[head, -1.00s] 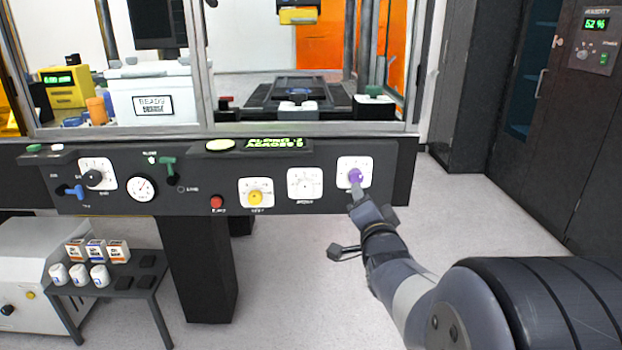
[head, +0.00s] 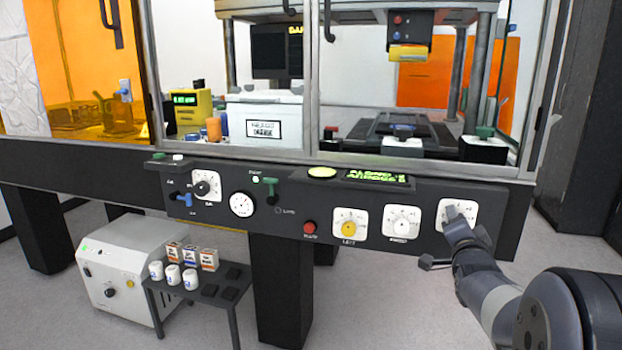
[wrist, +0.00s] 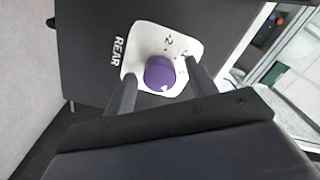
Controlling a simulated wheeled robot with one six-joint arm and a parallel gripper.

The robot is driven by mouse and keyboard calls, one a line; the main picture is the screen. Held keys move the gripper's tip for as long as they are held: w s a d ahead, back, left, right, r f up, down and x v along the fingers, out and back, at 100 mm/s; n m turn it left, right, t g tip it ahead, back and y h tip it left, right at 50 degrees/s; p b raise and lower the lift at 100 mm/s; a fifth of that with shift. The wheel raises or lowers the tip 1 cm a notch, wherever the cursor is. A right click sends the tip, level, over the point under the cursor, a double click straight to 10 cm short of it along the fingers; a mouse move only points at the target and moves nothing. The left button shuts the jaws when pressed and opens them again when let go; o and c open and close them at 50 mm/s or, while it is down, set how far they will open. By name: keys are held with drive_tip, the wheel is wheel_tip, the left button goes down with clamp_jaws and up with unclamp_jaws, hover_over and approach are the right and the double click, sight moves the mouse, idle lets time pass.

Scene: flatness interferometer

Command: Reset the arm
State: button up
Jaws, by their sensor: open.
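My gripper (head: 456,222) is in front of the rightmost dial on the black front panel (head: 340,215) in the head view. In the wrist view my gripper (wrist: 160,92) is open, with one finger on each side of a purple knob (wrist: 161,72). The knob sits on a white dial plate (wrist: 190,50) marked REAR. I cannot tell whether the fingers touch the knob. In the head view my gripper hides the knob, while its white plate (head: 471,211) shows around the fingers.
Left of the gripper are a white dial (head: 402,222), a yellow knob (head: 348,228) and a red button (head: 310,227). A small dark table (head: 215,292) with cups and boxes stands below, beside a white machine (head: 125,275). Floor on the right is clear.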

drive_tip(key=shift+s, duration=0.1)
drive_tip(key=s+a+n+g+p, duration=0.1)
drive_tip(key=s+a+n, duration=0.3)
drive_tip(key=s+n, duration=0.4)
drive_tip(key=shift+s+r+n+p, duration=0.4)
drive_tip(key=shift+s+p, duration=0.15)
drive_tip(key=shift+s, duration=1.3)
idle(0.8)
drive_tip(key=shift+a+f, duration=0.1)
drive_tip(key=shift+a, duration=0.05)
